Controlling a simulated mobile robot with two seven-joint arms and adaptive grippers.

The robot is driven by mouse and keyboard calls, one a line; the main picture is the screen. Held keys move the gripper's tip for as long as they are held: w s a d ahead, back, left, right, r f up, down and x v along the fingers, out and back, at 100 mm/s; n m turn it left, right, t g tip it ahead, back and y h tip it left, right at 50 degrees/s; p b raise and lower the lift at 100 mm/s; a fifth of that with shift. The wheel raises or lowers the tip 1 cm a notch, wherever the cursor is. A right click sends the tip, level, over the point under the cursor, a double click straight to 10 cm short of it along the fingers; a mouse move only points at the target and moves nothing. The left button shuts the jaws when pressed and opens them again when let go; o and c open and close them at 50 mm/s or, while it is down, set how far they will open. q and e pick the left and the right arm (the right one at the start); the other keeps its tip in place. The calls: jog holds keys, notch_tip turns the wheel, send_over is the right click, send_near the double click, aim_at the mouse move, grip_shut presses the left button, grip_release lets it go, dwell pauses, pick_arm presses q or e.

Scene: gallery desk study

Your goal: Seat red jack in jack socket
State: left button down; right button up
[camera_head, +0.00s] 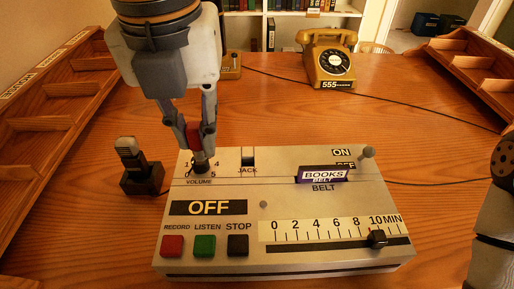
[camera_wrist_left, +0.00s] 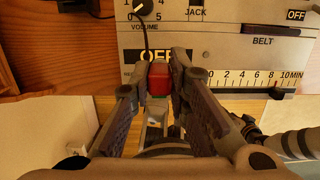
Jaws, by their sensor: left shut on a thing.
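My left gripper (camera_head: 203,158) is shut on the red jack (camera_head: 194,134). In the left wrist view the red jack (camera_wrist_left: 159,80) sits between the two fingers of the left gripper (camera_wrist_left: 165,66). In the head view the gripper and jack overlap the volume dial on the grey console (camera_head: 285,190); their height above it is hard to tell. The jack socket (camera_head: 248,154) is a dark opening above the word JACK, to the right of the gripper. The jack's tip is not clearly visible. My right gripper is out of view; only part of its arm shows at the right edge.
A small microphone (camera_head: 132,160) stands left. A yellow telephone (camera_head: 328,60) is behind. Wooden racks flank the desk.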

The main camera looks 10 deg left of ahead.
pick_arm(q)
jog(key=w+d+f, duration=0.1)
jog(key=w+f, duration=0.1)
jog(key=w+d+f+b, duration=0.1)
jog(key=w+f, duration=0.2)
jog(key=w+d+f+b, duration=0.1)
jog(key=w+f, duration=0.1)
jog(key=w, duration=0.1)
jog(key=shift+w+f, duration=0.1)
jog(key=shift+f, duration=0.15)
jog(key=f, duration=0.1)
jog(key=w+f+b, duration=0.1)
jog(key=f, duration=0.2)
jog(key=shift+w+d+f, duration=0.2)
jog(key=shift+w+f, duration=0.05)
jog(key=shift+f, duration=0.1)
jog(key=shift+r, duration=0.1)
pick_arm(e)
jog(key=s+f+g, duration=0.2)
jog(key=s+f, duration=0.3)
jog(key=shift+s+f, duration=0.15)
pick_arm(q)
jog(key=c, duration=1.5)
grip_release()
jog(key=shift+c, duration=0.2)
